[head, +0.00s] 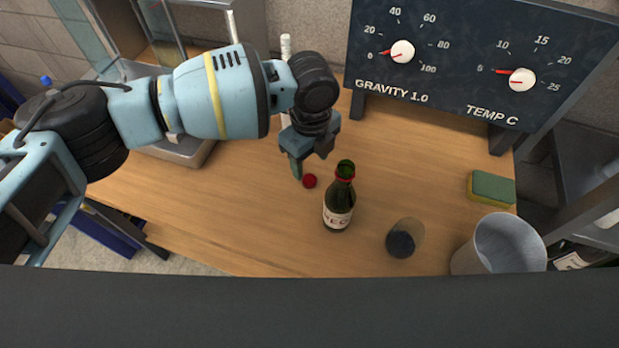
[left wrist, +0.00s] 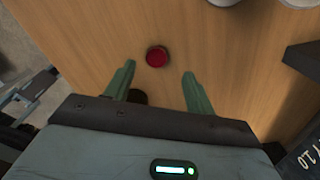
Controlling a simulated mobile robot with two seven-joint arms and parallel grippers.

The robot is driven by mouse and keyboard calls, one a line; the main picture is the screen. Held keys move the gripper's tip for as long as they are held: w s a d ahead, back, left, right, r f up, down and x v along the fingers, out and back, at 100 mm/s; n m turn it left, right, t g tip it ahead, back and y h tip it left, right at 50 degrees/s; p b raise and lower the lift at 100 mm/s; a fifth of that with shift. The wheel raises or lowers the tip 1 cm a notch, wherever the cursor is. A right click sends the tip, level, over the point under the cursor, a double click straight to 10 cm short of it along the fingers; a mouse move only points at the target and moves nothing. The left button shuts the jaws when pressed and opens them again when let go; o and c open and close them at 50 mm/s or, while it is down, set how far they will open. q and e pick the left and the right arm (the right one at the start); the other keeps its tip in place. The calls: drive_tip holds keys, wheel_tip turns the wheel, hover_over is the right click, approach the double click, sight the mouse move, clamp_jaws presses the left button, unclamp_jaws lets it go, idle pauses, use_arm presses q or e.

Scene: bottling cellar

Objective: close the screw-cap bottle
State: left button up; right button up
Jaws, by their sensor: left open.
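A green glass bottle (head: 338,207) with a cream label stands upright on the wooden table. Its mouth is uncapped and a red band circles the neck. A red screw cap (head: 309,181) lies on the table just left of the bottle. My left gripper (head: 309,164) is open and empty, pointing down near the cap, on its far side in the head view. In the left wrist view the cap (left wrist: 157,56) shows just ahead of the gap between the two green fingertips (left wrist: 159,70), not gripped. My right gripper is not in view.
A green and yellow sponge (head: 491,188) lies farther right. A gauge panel (head: 470,65) stands behind. The table left of the cap is clear.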

sight(309, 179)
use_arm(q)
drive_tip(key=shift+s+a+f, duration=0.1)
drive_tip(key=shift+f, duration=1.2)
drive_tip(key=shift+s+a+f, duration=0.1)
drive_tip(key=shift+f, duration=1.2)
drive_tip(key=c, duration=1)
